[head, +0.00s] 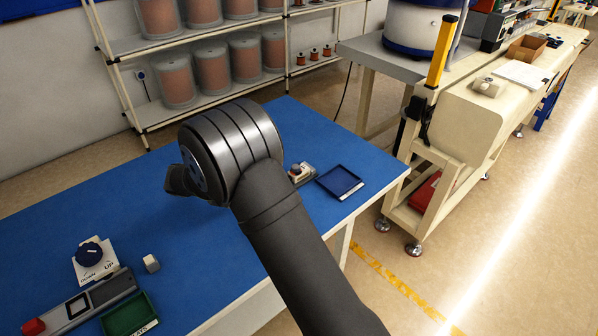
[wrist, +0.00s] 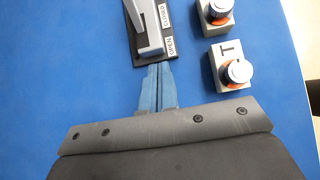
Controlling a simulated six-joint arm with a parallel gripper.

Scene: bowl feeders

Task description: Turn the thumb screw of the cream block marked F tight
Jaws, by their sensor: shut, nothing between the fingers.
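In the wrist view, my gripper (wrist: 160,84) is shut, its blue fingers together and empty. Two light blocks with round grey-topped thumb screws over orange rings stand to its right. The nearer block (wrist: 227,51) bears a dark mark that looks like a T. I cannot tell which block is marked F. In the head view, my arm hides the gripper. A small light block with a grey top and orange (head: 298,173) shows just right of the arm.
A lever plate (wrist: 140,32) labelled OPEN and CLOSED lies just ahead of the fingertips. A blue tray (head: 322,179) is at the table's right. A knob block (head: 84,270), small grey block (head: 151,263) and green tray (head: 108,325) are at left. The blue tabletop (head: 190,290) is otherwise largely clear.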

